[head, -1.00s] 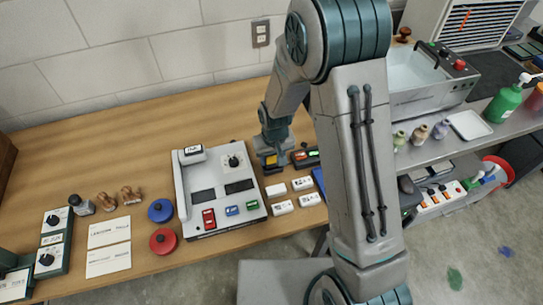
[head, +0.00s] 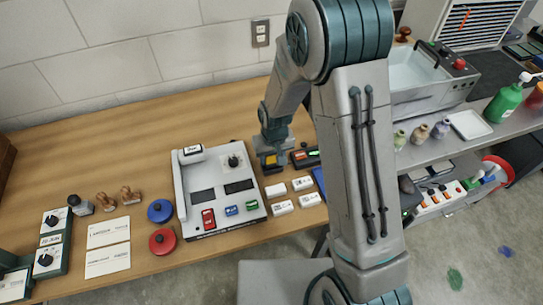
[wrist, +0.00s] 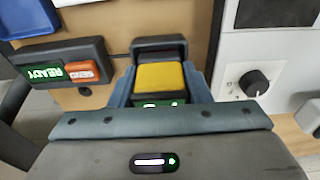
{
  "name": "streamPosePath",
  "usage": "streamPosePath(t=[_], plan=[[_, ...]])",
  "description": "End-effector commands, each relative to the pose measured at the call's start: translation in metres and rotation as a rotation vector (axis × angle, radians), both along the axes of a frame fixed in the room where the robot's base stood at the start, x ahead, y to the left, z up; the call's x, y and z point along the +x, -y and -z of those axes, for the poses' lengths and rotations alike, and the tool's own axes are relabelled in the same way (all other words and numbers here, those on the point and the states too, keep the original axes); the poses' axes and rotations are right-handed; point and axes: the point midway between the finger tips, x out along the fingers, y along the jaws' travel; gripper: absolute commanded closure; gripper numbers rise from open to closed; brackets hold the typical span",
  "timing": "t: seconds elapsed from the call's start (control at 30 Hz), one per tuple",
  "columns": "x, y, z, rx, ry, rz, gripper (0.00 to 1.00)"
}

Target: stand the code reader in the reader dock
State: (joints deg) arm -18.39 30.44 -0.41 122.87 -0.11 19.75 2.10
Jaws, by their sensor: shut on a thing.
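My gripper (head: 270,163) is low over the wooden table, just right of the white instrument console. In the wrist view its blue-grey fingers (wrist: 160,88) are shut on a dark device with a yellow key (wrist: 160,76) and a green display, which I take for the code reader. The device's lower part is hidden by my gripper, so I cannot tell whether it touches the table. Beside it is a dark unit (wrist: 62,70) with a green READY display and an orange panel, perhaps the reader dock. It also shows in the head view (head: 306,158). A gap separates the two.
The white console (head: 215,195) stands close beside my gripper. Several small white blocks (head: 282,208) lie in front, near a blue item (wrist: 28,18). Red (head: 163,242) and blue (head: 160,211) round lids lie left. The table's back left is clear. My arm hides part of the right.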

Motion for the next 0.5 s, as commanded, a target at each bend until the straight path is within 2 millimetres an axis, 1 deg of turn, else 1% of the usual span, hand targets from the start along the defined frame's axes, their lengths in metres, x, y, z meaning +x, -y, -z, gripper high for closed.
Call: streamPosePath(t=[0.5], plan=[[0.0001, 0.0, 0.0097, 0.0, 0.0, 0.0, 0.71]])
